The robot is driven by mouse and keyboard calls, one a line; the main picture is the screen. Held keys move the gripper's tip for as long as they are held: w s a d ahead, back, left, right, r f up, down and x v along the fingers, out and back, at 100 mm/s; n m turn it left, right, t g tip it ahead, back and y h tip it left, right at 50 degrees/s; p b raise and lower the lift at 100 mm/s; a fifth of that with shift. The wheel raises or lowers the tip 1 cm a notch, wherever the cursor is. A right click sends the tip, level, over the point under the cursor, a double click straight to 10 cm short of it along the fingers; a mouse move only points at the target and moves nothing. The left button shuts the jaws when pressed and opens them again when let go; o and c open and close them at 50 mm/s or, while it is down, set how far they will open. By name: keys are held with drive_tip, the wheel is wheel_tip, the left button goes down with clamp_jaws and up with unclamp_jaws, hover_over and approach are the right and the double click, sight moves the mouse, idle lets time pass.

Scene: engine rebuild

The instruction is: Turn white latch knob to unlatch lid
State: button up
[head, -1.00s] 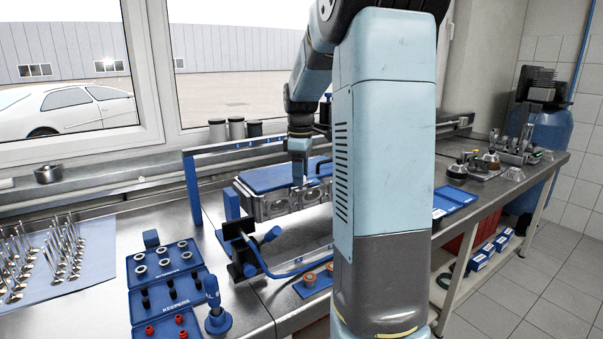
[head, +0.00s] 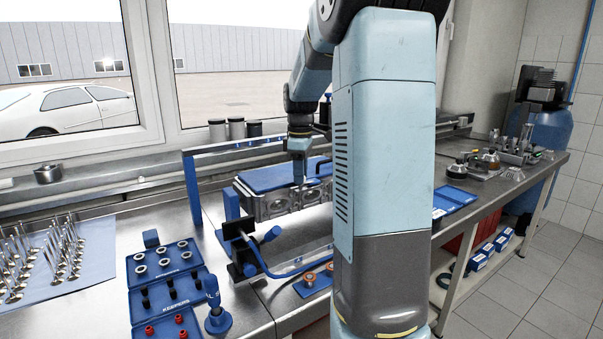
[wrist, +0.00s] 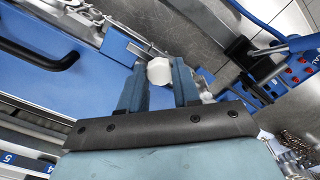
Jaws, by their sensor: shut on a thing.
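In the wrist view, the white latch knob (wrist: 159,71) shows between the fingertips of my gripper (wrist: 160,82). The blue fingers are shut on it, one on each side. The knob sits at the edge of the blue lid (wrist: 70,70), which has a black handle (wrist: 38,55). In the head view, the blue lid (head: 280,176) lies flat on top of the metal engine block, and my gripper (head: 299,178) points down at its front edge. The knob is too small to make out in the head view.
A blue frame (head: 192,188) stands around the block (head: 275,204). A blue tray (head: 168,290) of small rings and a blue hand tool (head: 216,318) stand at the front left. Valves (head: 65,245) stand further left. My arm hides part of the bench at right.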

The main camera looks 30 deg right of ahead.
drive_tip(key=shift+m, duration=0.3)
drive_tip(key=m, duration=0.3)
drive_tip(key=shift+m, duration=0.4)
drive_tip(key=m, duration=0.4)
drive_tip(key=shift+m, duration=0.3)
drive_tip(key=m, duration=0.4)
drive_tip(key=shift+w, duration=0.1)
drive_tip(key=m, duration=0.4)
drive_tip(key=shift+m, duration=0.3)
drive_tip(key=o, duration=1)
drive_tip(key=shift+o, duration=0.2)
